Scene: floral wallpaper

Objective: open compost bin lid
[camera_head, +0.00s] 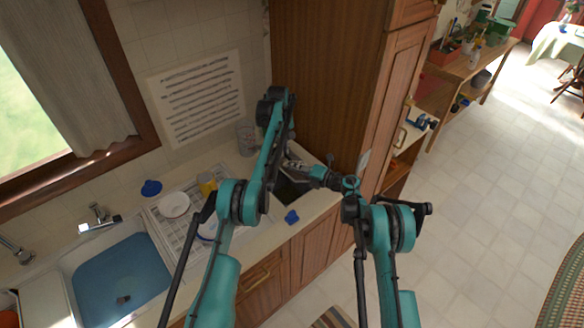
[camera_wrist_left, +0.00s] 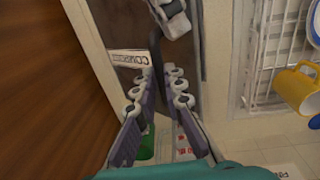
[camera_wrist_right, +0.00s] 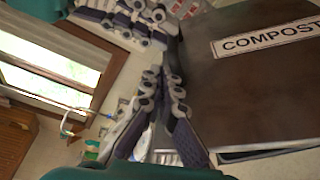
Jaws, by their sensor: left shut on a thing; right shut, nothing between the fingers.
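The compost bin (camera_head: 293,190) is a dark box on the counter beside the tall wooden cabinet. Its dark brown lid (camera_wrist_right: 245,90) fills the right of the right wrist view and carries a white COMPOST label (camera_wrist_right: 262,40). The label shows steeply angled in the left wrist view (camera_wrist_left: 128,58). My left gripper (camera_wrist_left: 158,78) is over the bin, shut on a thin dark edge that looks like the lid's. My right gripper (camera_wrist_right: 163,80) is shut and empty, close beside the lid; I cannot tell whether it touches. The arms partly hide the bin in the head view.
The tall cabinet (camera_head: 325,80) stands tight against the bin's right side. A dish rack (camera_head: 170,225) with a white bowl (camera_head: 174,205) and a yellow mug (camera_head: 207,184) is to the left, then the blue sink (camera_head: 120,280). A small blue object (camera_head: 292,217) lies at the counter's front.

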